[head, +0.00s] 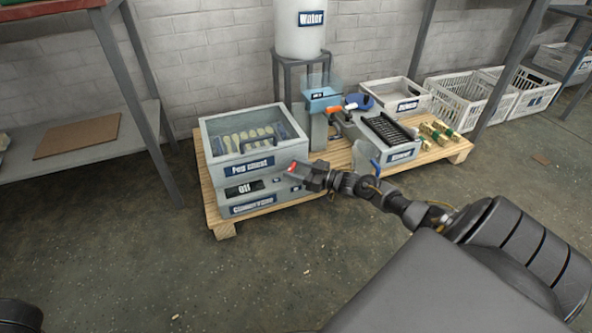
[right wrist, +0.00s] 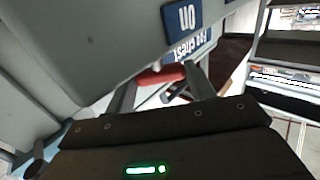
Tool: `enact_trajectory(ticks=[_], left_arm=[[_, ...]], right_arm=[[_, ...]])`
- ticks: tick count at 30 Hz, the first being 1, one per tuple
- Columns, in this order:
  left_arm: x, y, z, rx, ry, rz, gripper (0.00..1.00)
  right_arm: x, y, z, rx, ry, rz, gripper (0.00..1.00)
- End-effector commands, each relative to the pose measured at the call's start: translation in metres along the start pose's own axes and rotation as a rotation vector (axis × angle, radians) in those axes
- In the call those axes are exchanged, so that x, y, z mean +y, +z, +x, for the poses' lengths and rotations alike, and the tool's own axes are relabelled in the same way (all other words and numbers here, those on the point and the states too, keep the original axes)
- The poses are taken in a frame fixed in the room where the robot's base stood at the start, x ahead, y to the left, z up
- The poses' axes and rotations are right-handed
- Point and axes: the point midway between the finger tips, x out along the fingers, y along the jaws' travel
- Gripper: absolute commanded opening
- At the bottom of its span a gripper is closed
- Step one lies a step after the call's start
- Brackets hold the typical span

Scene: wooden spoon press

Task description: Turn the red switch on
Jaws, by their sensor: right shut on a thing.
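The control box (head: 255,205) stands at the front left of the wooden pallet, with a dark "Off" plate (head: 244,189) on its front. The red switch (head: 293,167) shows at the box's right end, beside my right gripper (head: 304,176). In the right wrist view the red switch (right wrist: 160,76) lies between the two finger tips of my right gripper (right wrist: 162,88), which is shut on it. An "On" label (right wrist: 181,17) shows upside down close to the switch. My left gripper is not in view; only a dark piece shows at the bottom left corner.
The peg chest (head: 240,135) sits on top of the control box. White crates (head: 466,97) are at the right. The floor in front is clear.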

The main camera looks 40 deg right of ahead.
Motion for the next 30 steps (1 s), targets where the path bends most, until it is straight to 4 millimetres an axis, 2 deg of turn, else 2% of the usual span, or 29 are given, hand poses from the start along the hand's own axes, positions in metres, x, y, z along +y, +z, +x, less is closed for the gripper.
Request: enact_trajectory(ticks=[5,6,10,22,27,30], left_arm=[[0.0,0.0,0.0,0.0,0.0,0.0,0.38],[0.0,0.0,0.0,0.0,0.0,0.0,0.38],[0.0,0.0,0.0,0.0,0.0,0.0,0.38],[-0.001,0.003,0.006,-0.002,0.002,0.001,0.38],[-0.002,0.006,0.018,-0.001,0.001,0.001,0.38],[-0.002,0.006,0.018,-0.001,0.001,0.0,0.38]], right_arm=[[0.001,0.0,0.0,-0.001,0.004,-0.003,0.32],[0.001,0.0,0.0,-0.001,0.004,-0.003,0.58],[0.001,0.0,0.0,-0.001,0.003,-0.003,0.75],[0.0,-0.003,0.0,0.0,0.054,-0.001,0.76],[-0.005,-0.003,0.0,0.001,0.219,0.004,0.76],[-0.008,0.0,0.001,0.004,0.354,0.006,0.76]])
